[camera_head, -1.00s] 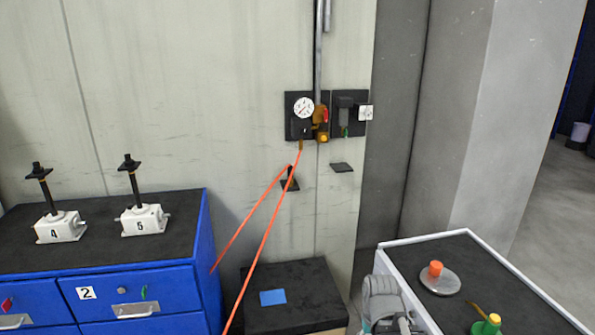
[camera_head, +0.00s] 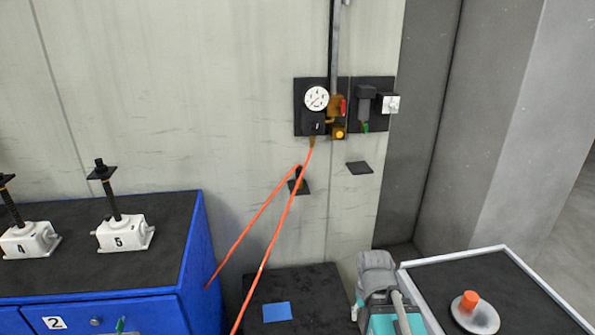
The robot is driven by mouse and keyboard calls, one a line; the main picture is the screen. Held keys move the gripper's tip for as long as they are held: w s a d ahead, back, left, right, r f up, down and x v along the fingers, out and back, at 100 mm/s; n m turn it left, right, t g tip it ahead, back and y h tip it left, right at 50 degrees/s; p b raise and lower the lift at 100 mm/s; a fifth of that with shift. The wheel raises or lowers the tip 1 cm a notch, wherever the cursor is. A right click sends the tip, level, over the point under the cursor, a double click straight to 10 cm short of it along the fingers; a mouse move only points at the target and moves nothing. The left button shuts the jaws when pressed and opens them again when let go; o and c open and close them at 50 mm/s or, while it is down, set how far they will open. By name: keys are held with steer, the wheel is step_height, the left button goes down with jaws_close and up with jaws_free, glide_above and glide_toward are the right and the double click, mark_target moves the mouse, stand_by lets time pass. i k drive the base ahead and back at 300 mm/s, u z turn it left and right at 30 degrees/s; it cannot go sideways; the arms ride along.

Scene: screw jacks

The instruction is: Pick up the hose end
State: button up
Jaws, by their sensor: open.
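A thin orange hose (camera_head: 274,240) hangs from a brass-coloured fitting (camera_head: 312,141) under the gauge unit on the wall. One strand runs from there down and left, out of the bottom of the picture. A second strand (camera_head: 240,240) runs from a small black wall bracket (camera_head: 303,187) down to the side of the blue cabinet. The hose's upper tip at this bracket looks dark and is too small to make out; it appears to rest there. A grey and teal part of my arm shows at the bottom, right of centre. My gripper is not in view.
A blue cabinet (camera_head: 150,310) with white screw jacks (camera_head: 124,234) stands left. A low black-topped block (camera_head: 320,288) with a blue patch sits below the bracket. A white-rimmed table (camera_head: 455,257) with an orange-topped disc (camera_head: 475,312) is at right. Another black plate (camera_head: 359,168) is empty.

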mark_target(299, 169)
steer(key=u, duration=0.2)
steer(key=i, duration=0.85)
steer(key=u, duration=0.15)
